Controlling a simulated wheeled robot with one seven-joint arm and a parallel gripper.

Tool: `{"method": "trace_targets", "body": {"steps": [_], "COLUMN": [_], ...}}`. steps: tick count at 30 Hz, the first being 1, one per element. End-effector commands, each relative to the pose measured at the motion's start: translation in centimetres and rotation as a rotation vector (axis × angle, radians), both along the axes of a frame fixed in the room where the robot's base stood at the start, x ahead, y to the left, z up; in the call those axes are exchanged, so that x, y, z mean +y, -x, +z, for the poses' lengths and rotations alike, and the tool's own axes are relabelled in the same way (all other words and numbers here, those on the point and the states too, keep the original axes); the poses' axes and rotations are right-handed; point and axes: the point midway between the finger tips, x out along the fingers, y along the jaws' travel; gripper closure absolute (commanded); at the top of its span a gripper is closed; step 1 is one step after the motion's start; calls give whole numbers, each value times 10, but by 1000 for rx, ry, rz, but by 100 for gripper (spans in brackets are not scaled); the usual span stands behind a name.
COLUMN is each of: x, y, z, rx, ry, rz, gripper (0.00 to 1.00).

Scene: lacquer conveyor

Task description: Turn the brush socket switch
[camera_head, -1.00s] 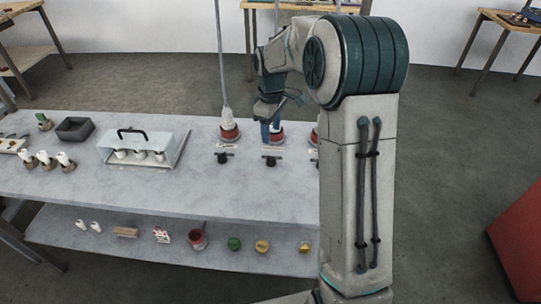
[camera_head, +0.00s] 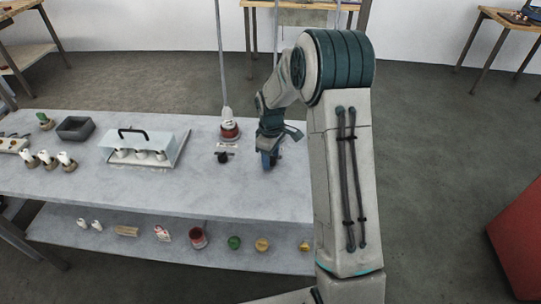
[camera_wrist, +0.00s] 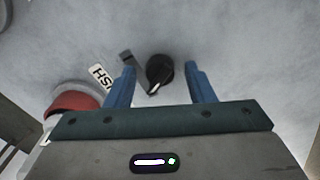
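A black rotary switch knob (camera_wrist: 160,70) with a pale pointer mark sits on the grey table in the wrist view. A label (camera_wrist: 103,75) beside it shows the last letters "SH" upside down, the rest hidden by a finger. A red-rimmed socket (camera_wrist: 72,104) is at the left. My gripper (camera_wrist: 160,75) is open, its blue fingers on either side of the knob, with no clear contact.
A clear cover with a black handle (camera_head: 132,134) stands farther left. Paint pots, including a red one (camera_head: 198,237), are on the lower shelf (camera_head: 120,255).

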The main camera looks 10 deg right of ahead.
Motion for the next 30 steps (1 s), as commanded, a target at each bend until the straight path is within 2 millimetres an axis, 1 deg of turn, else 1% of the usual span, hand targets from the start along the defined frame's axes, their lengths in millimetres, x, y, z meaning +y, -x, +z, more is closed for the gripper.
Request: {"method": "trace_targets", "body": {"steps": [1, 4, 5, 11, 17, 23, 30], "x": [0, 0, 0, 0, -1, 0, 0], "y": [0, 0, 0, 0, 0, 0, 0], "z": [0, 0, 0, 0, -1, -2, -1], "rx": [0, 0, 0, 0, -1, -1, -2], "ry": [0, 0, 0, 0, 1, 1, 1], "rz": [0, 0, 0, -7, -61, -185, -404], "gripper": [64, 92, 95, 95, 95, 95, 95]}}
